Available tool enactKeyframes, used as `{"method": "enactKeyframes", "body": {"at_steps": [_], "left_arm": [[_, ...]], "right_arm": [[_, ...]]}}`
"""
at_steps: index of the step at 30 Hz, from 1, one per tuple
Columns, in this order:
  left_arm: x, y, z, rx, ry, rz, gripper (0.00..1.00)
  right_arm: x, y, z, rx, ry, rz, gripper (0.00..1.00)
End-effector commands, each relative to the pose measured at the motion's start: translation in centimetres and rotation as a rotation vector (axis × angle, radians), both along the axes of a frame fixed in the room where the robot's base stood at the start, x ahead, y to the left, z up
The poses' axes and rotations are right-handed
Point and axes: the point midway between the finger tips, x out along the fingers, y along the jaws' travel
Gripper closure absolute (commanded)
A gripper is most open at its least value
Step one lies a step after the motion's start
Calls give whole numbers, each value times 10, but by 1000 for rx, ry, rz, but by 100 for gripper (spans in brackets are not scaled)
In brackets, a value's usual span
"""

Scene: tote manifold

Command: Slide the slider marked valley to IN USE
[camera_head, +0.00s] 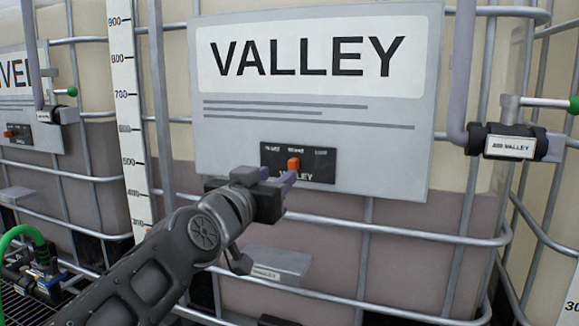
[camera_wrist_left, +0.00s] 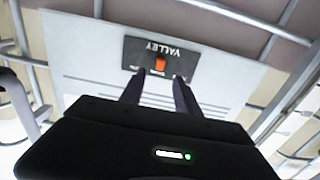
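The VALLEY sign (camera_head: 305,60) is a grey plate on the front of a caged tote. At its lower edge is a black slider panel (camera_head: 320,165) with an orange slider knob (camera_head: 293,164). The knob stands near the panel's middle, below the middle one of three small labels, which are too small to read surely. In the left wrist view the panel (camera_wrist_left: 195,62) appears upside down, with the orange knob (camera_wrist_left: 160,65). My left gripper (camera_head: 283,177) is open just in front of the panel. Its fingertips (camera_wrist_left: 160,77) are apart, one to each side of the knob; contact cannot be told. My right gripper is out of view.
Metal cage bars (camera_head: 400,232) run across the tote below the sign. A valve labelled VALLEY (camera_head: 510,147) with a green handle is at the right. A scale strip (camera_head: 128,110) stands left of the sign. A neighbouring tote has its own sign (camera_head: 14,85) and orange slider.

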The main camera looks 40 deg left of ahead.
Motion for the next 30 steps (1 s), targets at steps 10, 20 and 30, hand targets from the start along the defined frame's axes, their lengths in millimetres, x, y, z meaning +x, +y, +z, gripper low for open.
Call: {"method": "enactKeyframes", "body": {"at_steps": [10,20,30], "left_arm": [[46,14,1,-2,4,-2,62],[71,22,0,0,1,1,62],[71,22,0,-1,2,0,73]], "right_arm": [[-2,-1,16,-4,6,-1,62],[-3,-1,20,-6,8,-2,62],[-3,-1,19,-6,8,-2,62]]}}
